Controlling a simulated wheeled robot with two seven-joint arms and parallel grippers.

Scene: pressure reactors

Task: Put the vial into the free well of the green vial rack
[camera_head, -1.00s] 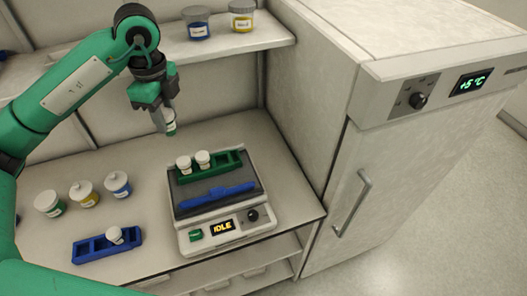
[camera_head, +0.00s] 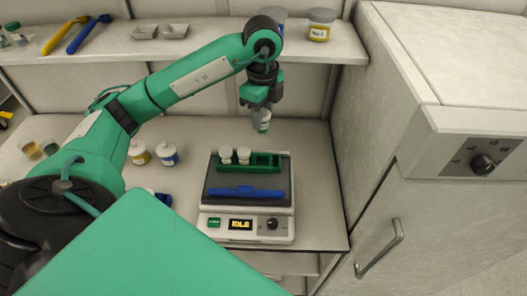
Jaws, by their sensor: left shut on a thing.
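My left gripper (camera_head: 262,106) is shut on a vial (camera_head: 264,122) with a white and green look, held pointing down. The vial hangs above and behind the green vial rack (camera_head: 263,170), apart from it in the picture. The rack lies on the dark plate of a benchtop device (camera_head: 248,212) whose display reads IDLE. Two white-capped vials (camera_head: 225,154) and (camera_head: 243,154) stand in the left part of the rack. The rack's right part shows open wells. My right gripper is not in view.
A blue bar (camera_head: 246,193) lies across the plate in front of the rack. Jars with yellow (camera_head: 138,152) and blue (camera_head: 167,154) labels stand left on the bench. A shelf (camera_head: 180,48) runs behind the arm. A white cabinet (camera_head: 440,200) stands at right.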

